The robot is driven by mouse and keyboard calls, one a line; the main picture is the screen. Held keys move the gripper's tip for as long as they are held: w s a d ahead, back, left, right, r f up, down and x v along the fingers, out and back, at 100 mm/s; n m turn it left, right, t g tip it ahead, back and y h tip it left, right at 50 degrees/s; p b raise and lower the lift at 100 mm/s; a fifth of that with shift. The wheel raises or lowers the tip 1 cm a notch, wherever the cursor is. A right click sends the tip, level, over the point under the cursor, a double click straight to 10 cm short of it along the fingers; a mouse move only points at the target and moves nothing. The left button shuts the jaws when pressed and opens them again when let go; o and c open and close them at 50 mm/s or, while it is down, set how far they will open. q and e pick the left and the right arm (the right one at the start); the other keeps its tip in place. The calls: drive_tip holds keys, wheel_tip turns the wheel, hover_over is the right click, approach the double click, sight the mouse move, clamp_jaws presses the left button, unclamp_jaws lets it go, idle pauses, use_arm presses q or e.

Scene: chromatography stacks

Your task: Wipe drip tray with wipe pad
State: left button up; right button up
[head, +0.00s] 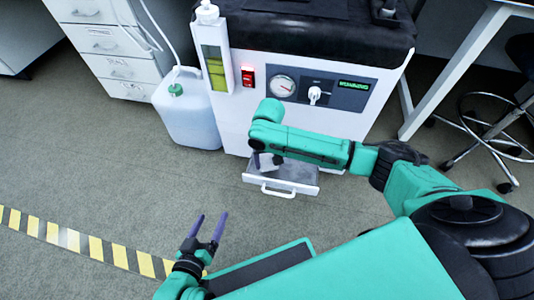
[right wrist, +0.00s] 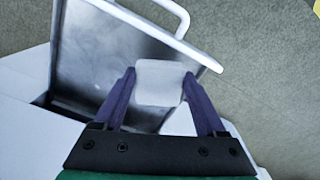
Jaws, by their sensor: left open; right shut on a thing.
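The drip tray (head: 299,176) is a shallow grey metal drawer with a white front and handle, pulled out at the foot of the white machine. In the right wrist view the drip tray (right wrist: 100,48) shows dull smudges on its floor. My right gripper (right wrist: 160,82) is shut on the wipe pad (right wrist: 160,84), a small pale pad between its purple fingers. The pad is over the tray; I cannot tell whether it touches the floor. In the head view my right arm hides part of the tray. My left gripper (head: 206,230) is open and empty above the floor at lower left.
The white machine (head: 232,112) with gauge and red switch stands behind the tray. A translucent jug (head: 188,115) stands on the floor left of it. A bench leg and a stool (head: 505,150) are at right. The floor at left is clear, with striped tape (head: 95,246).

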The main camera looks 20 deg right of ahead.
use_arm(q)
drive_tip(key=shift+m+g, duration=0.3)
drive_tip(key=shift+g, duration=0.2)
drive_tip(key=shift+s+a+r+p, duration=0.1)
drive_tip(key=shift+a+r+p, duration=0.15)
drive_tip(key=shift+r+p, duration=0.35)
drive_tip(key=shift+w+a+r+p, duration=0.1)
drive_tip(key=shift+a+r+p, duration=0.25)
drive_tip(key=shift+r, duration=0.35)
drive_tip(key=shift+s+a+r+p, duration=0.1)
drive_tip(key=shift+a+r+p, duration=0.1)
drive_tip(key=shift+r+p, duration=0.4)
use_arm(e)
drive_tip(key=shift+r, duration=1.25)
